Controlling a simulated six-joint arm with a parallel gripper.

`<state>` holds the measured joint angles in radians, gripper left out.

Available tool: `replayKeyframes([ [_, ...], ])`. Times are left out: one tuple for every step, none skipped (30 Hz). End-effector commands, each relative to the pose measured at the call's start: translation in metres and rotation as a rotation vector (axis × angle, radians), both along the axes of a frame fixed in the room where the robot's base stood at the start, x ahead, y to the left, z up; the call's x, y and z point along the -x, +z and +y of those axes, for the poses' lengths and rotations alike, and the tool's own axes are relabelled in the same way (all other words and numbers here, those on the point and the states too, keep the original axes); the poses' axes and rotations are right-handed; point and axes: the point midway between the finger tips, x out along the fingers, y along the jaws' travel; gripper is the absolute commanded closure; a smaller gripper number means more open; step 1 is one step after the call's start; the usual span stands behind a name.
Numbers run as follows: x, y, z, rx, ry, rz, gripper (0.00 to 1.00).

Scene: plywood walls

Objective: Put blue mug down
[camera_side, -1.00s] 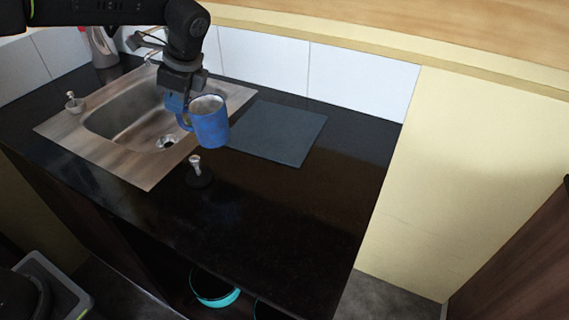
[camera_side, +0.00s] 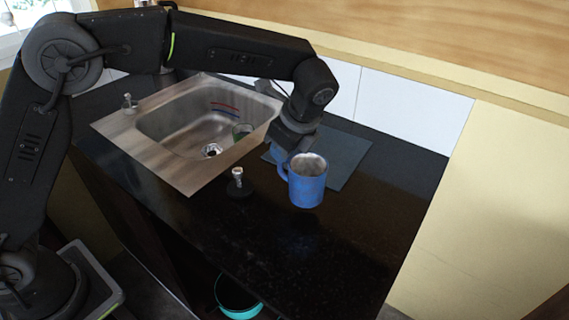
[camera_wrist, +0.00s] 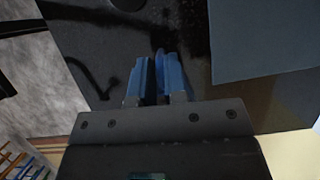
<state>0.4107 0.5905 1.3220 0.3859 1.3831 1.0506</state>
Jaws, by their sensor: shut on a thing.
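The blue mug (camera_side: 307,184) is upright in the side view, over the dark counter to the right of the sink. My gripper (camera_side: 284,160) is shut on the mug's handle side, at the mug's left. The mug appears to hang a little above the counter; its exact height is hard to tell. In the wrist view my gripper (camera_wrist: 158,75) shows two blue fingers closed around a thin blue strip, likely the mug's handle (camera_wrist: 160,62). The rest of the mug is hidden in that view.
A steel sink (camera_side: 150,150) lies left of the mug. A small knob on a black base (camera_side: 239,187) stands on the counter between them. A grey-blue mat (camera_side: 345,160) lies behind the mug. The front counter (camera_side: 330,245) is clear. A teal bowl (camera_side: 238,311) sits below.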

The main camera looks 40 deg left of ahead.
Motion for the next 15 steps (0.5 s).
replayKeyframes([
  [0.0, -0.001, -0.002, 0.0, 0.0, -0.001, 1.0],
  [0.0, -0.002, -0.002, 0.0, 0.0, 0.0, 1.0],
  [0.0, -0.005, -0.003, 0.0, 0.0, 0.0, 1.0],
  [0.0, -0.008, -0.002, 0.0, 0.0, 0.001, 1.0],
  [0.0, -0.011, -0.002, -0.001, 0.0, 0.001, 1.0],
  [0.0, -0.016, -0.002, -0.001, 0.001, 0.002, 1.0],
  [0.0, -0.021, -0.002, -0.001, 0.001, 0.002, 1.0],
  [0.0, -0.026, -0.002, -0.002, 0.001, 0.003, 1.0],
  [0.0, -0.032, -0.002, -0.002, 0.001, 0.002, 1.0],
  [0.0, -0.036, -0.002, -0.001, 0.0, 0.001, 1.0],
  [0.0, -0.038, -0.002, -0.001, 0.0, 0.001, 1.0],
  [0.0, -0.041, -0.002, -0.001, 0.001, 0.0, 1.0],
  [0.0, -0.041, -0.002, 0.0, 0.001, -0.001, 1.0],
  [0.0, -0.041, -0.002, 0.0, 0.001, -0.002, 1.0],
  [0.0, -0.041, -0.002, 0.0, 0.001, -0.003, 1.0],
])
